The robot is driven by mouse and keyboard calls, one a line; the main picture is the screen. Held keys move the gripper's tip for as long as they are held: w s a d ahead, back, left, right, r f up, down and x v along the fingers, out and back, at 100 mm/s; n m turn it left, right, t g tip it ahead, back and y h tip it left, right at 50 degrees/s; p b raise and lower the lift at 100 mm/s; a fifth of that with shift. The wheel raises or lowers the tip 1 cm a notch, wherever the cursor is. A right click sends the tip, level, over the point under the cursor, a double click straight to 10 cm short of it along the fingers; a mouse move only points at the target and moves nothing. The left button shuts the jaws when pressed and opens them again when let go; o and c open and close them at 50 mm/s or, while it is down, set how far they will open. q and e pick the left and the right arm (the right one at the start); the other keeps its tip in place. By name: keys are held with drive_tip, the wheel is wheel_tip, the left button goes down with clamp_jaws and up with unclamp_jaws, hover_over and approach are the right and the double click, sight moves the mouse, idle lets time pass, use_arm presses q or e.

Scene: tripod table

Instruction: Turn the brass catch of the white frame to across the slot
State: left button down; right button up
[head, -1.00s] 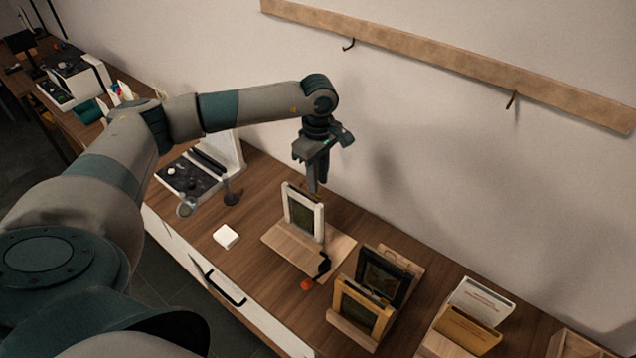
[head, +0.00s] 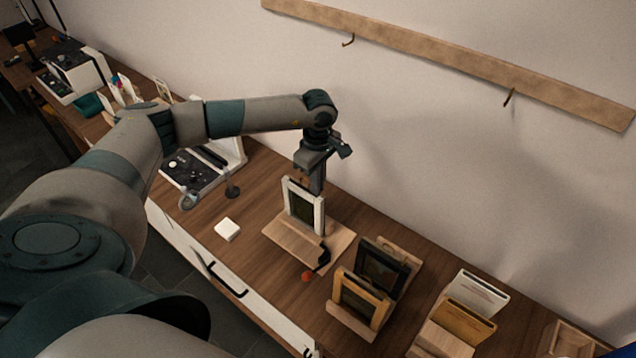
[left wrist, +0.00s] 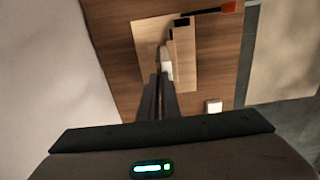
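The white frame (head: 319,214) stands upright on a light wooden stand (head: 341,243) on the brown table. A dark panel fills its middle. My left gripper (head: 316,186) points down at the top of the frame, just behind it. In the left wrist view the two fingers (left wrist: 160,85) lie close together with a narrow gap, their tips by the white frame's top (left wrist: 167,69). I cannot make out the brass catch; it is too small or hidden at the fingertips. Whether the fingers grip anything cannot be seen. My right gripper is out of view.
A black-and-orange tool (head: 307,276) lies at the stand's front. A black frame (head: 383,270) and a yellow wooden frame (head: 360,302) stand to the right. A white square block (head: 227,230) lies left. The wall rises close behind the table, with a hook rail (head: 450,60) above.

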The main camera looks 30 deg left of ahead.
use_arm(q)
drive_tip(key=shift+f+n+b, duration=0.2)
drive_tip(key=shift+n+b, duration=0.5)
drive_tip(key=shift+b, duration=0.45)
drive_tip(key=n+b, duration=0.7)
drive_tip(key=b, duration=0.1)
drive_tip(key=shift+b, duration=0.3)
drive_tip(key=n+b, duration=0.3)
drive_tip(key=n, duration=0.2)
drive_tip(key=shift+b, duration=0.35)
drive_tip(key=shift+r+n+b, duration=0.1)
drive_tip(key=shift+n+b, duration=0.65)
drive_tip(key=shift+n, duration=0.45)
drive_tip(key=shift+r+n+b, duration=0.15)
drive_tip(key=shift+n+b, duration=0.35)
drive_tip(key=shift+n, duration=0.6)
drive_tip(key=c, duration=2)
unclamp_jaws()
